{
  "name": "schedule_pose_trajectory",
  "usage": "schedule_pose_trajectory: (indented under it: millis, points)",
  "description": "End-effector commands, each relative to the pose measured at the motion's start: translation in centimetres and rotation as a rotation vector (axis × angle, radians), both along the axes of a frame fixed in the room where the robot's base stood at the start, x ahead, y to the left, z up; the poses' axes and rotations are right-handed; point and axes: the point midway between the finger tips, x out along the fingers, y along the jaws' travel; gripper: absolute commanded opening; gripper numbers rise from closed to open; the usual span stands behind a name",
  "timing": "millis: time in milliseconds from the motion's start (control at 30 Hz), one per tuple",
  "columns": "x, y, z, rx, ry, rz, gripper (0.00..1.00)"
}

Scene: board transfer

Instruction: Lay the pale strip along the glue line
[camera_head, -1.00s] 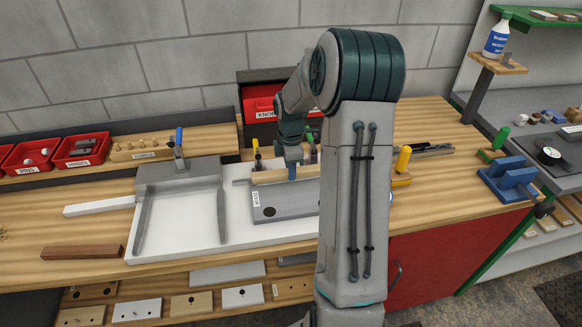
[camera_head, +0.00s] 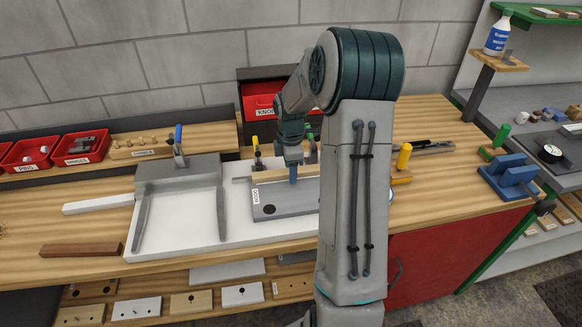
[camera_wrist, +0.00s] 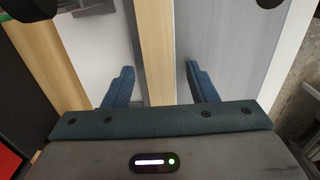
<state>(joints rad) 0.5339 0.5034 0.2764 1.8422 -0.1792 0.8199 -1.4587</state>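The pale wooden strip (camera_head: 272,177) lies along the back edge of the grey board with the "DOOR" label (camera_head: 285,200). In the wrist view the strip (camera_wrist: 155,50) runs between my two fingers, with the grey board (camera_wrist: 225,45) on its right and a white surface on its left. My gripper (camera_wrist: 160,72) is open, with one finger on each side of the strip and small gaps showing. In the head view my gripper (camera_head: 293,174) points down at the strip; my arm hides the right part of the board and strip. I cannot make out a glue line.
The board lies on a white tray (camera_head: 185,235) beside a grey frame (camera_head: 178,168). Clamps with yellow (camera_head: 404,157) and blue (camera_head: 178,138) handles stand nearby. A white bar (camera_head: 97,204) and a brown bar (camera_head: 80,250) lie at left. Red bins stand behind.

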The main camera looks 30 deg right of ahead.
Motion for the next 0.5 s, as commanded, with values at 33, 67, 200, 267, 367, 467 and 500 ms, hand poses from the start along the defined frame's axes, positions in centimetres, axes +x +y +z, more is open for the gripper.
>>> schedule_pose_trajectory:
  millis: [33,67,200,267,367,467,500]
  points:
    - [0.0,0.0,0.0,0.0,0.0,0.0,0.52]
    - [0.0,0.0,0.0,0.0,0.0,0.0,0.52]
    - [0.0,0.0,0.2,0.0,0.0,0.0,0.52]
    - [0.0,0.0,0.6,0.0,-0.001,-0.001,0.52]
    - [0.1,-0.1,1.9,-0.002,-0.005,-0.002,0.52]
    - [0.1,-0.1,3.9,-0.004,-0.006,-0.001,0.52]
    - [0.1,-0.1,4.9,-0.003,-0.006,-0.001,0.52]
